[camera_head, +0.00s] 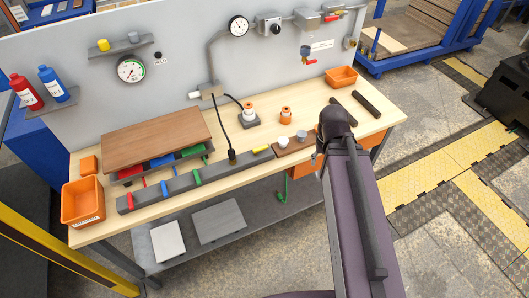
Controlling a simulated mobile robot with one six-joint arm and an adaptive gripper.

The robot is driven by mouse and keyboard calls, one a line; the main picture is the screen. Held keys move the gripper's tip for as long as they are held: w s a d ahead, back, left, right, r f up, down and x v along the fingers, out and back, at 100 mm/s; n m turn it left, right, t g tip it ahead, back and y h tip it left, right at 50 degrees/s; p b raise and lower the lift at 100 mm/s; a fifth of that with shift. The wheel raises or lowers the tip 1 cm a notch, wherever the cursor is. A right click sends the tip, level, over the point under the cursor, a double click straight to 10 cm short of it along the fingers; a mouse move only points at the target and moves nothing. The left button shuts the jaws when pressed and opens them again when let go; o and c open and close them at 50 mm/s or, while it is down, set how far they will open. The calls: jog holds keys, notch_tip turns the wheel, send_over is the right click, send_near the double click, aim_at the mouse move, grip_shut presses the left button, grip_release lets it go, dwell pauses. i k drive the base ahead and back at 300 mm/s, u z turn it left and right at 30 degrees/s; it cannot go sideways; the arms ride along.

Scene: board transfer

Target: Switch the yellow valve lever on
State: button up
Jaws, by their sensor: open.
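A yellow lever-like piece (262,149) lies at the right end of a long dark grey bar (178,186) near the front of the workbench. It lies roughly along the bar. My arm reaches in from the lower right, over the right part of the bench. My gripper does not show; the arm's dark far end hides what lies beyond it.
The bench (240,170) carries a brown board (158,138) on the left, an orange bin (82,202), a small orange bin (341,77), pale cups on a brown tray and two dark bars. A black cable rises from the grey bar. A grey panel (180,42) with gauges and pipes stands behind.

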aim_at(256, 150)
jog(key=k, duration=1.25)
jog(key=u, duration=0.35)
jog(key=i, duration=1.2)
